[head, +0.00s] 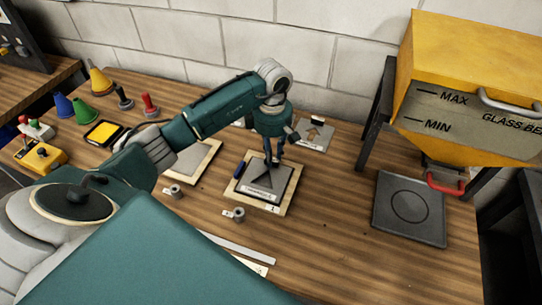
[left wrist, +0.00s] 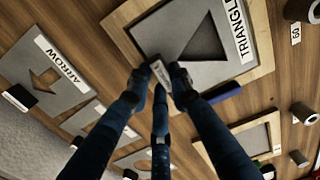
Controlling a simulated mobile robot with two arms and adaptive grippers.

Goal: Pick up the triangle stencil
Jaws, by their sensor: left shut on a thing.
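The triangle stencil (head: 250,180) is a grey plate with a dark triangular cutout and a white label. It lies over a light wooden board; I cannot tell whether it is lifted off it. In the left wrist view the stencil (left wrist: 162,33) fills the top, with its "TRIANGLE" label on the right. My left gripper (head: 271,162) reaches down to the stencil's far edge. In the left wrist view its fingers (left wrist: 160,76) are closed on a small upright tab at that edge. My right gripper is not in view.
An arrow stencil (head: 314,136) lies behind to the right. Another framed plate (head: 188,160) is at the left. Small rolls (head: 236,214) lie in front. A blue marker (head: 239,169) lies beside the stencil. A yellow hopper (head: 465,90) stands over a dark tray (head: 410,232) on the right.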

